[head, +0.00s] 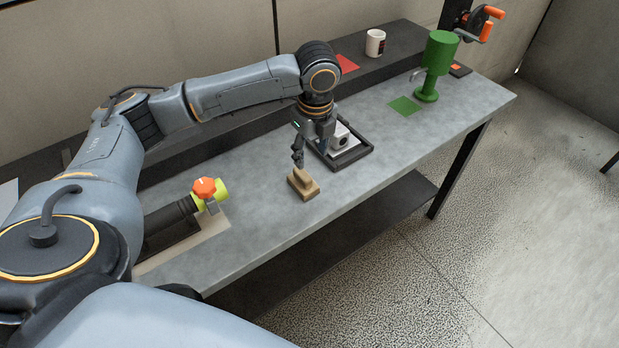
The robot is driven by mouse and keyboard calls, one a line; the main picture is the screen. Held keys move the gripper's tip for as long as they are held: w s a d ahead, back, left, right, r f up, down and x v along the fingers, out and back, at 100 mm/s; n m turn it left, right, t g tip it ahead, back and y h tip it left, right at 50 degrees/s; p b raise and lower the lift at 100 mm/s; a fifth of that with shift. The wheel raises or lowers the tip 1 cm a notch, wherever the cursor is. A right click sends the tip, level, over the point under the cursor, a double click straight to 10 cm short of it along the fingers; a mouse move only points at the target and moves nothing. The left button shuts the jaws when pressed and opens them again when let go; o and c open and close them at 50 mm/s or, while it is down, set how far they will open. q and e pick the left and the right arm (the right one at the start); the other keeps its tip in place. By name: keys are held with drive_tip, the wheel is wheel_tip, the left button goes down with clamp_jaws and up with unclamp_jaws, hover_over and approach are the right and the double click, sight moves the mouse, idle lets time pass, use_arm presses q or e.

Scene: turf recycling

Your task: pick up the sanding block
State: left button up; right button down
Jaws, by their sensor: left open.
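The sanding block (304,189) is a small tan wooden block with a raised grip on top. It sits on the grey workbench near its front edge, in the middle of the head view. My left gripper (299,163) points down just above the block's raised grip. The gripper is open, and its fingers look close to the top of the block; I cannot tell whether they touch it. My right gripper is not in view.
A black tray (352,158) with a white device stands just behind the block. A valve with an orange knob (204,187) lies to the left. A green stand (438,62), a green square (405,106) and a white mug (375,43) are farther right. The bench (262,226) is clear in front.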

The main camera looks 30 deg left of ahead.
use_arm(q)
wheel_tip(320, 180, up, 2)
drive_tip(key=a, duration=0.2)
drive_tip(key=p, duration=0.1)
hover_over(303, 173)
drive_tip(key=s, duration=0.1)
wheel_tip(303, 173, down, 8)
drive_tip(key=shift+d+r, duration=0.15)
drive_tip(key=shift+w+f+p, duration=0.1)
drive_tip(key=shift+f+p, duration=0.25)
drive_tip(key=shift+f, duration=0.2)
drive_tip(key=f, duration=0.1)
drive_tip(key=f+p, duration=0.1)
drive_tip(key=f, duration=0.1)
drive_tip(key=shift+w+f, duration=0.3)
drive_tip(key=shift+w, duration=0.1)
drive_tip(key=shift+a+f, duration=0.2)
drive_tip(key=shift+f, duration=0.2)
clamp_jaws()
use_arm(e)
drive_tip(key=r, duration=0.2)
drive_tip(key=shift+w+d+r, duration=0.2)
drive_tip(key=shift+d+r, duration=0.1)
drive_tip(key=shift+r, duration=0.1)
